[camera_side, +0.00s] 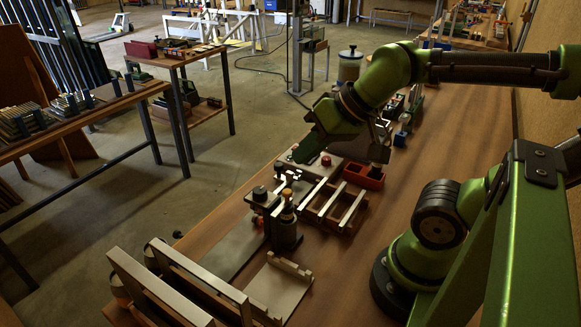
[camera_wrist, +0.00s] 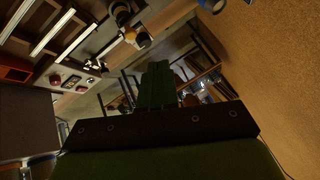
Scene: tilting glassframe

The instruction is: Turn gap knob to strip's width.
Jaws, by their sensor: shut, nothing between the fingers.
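My gripper (camera_side: 298,156) is at the lower end of the green arm, above the far end of the bench fixture. Its green fingers (camera_wrist: 158,85) are together and empty in the wrist view. A dark round knob (camera_side: 260,193) sits on the fixture's left end; I cannot tell whether it is the gap knob. The gripper is apart from it, up and to the right. Pale strips lie across a rack (camera_side: 335,207) right of the knob. The rack's strips (camera_wrist: 52,33) show at upper left in the wrist view. I cannot tell which strip the task means.
A red bin (camera_side: 364,175) stands behind the rack; a red box (camera_wrist: 14,75) shows in the wrist view. Long rails (camera_side: 180,285) and a pale plate (camera_side: 278,285) lie nearer. The bench right of the rack is clear.

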